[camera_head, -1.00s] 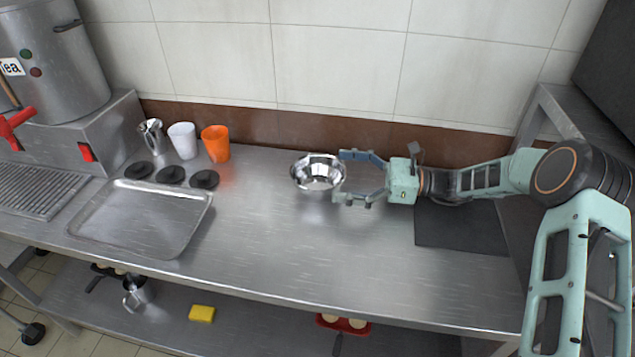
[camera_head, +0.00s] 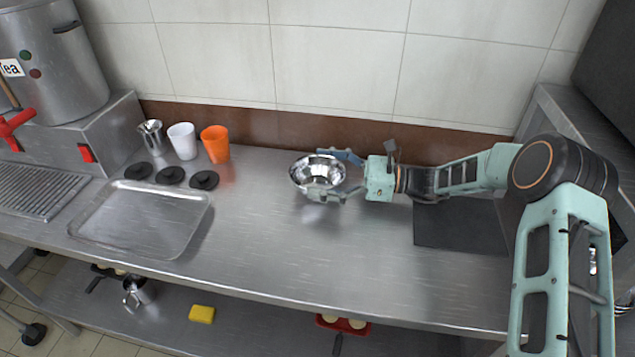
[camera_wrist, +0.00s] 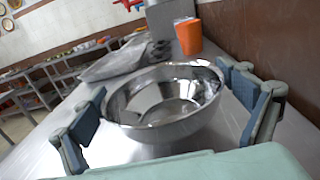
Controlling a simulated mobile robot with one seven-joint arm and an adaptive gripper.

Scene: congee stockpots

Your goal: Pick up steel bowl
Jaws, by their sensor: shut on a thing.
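The steel bowl (camera_head: 312,174) is shiny, round and upright at the middle of the steel counter in the head view. My gripper (camera_head: 334,174) reaches it from the right, with one finger on its far side and one on its near side. In the wrist view the bowl (camera_wrist: 165,103) sits between the two blue-grey finger pads of my gripper (camera_wrist: 168,112). The gripper is shut on the bowl. I cannot tell whether the bowl's base touches the counter.
Left of the bowl stand an orange cup (camera_head: 215,144), a white cup (camera_head: 182,140) and a steel pitcher (camera_head: 151,136). Black lids (camera_head: 171,175) and a metal tray (camera_head: 130,222) lie further left. A dark mat (camera_head: 455,226) is at the right. The counter front is clear.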

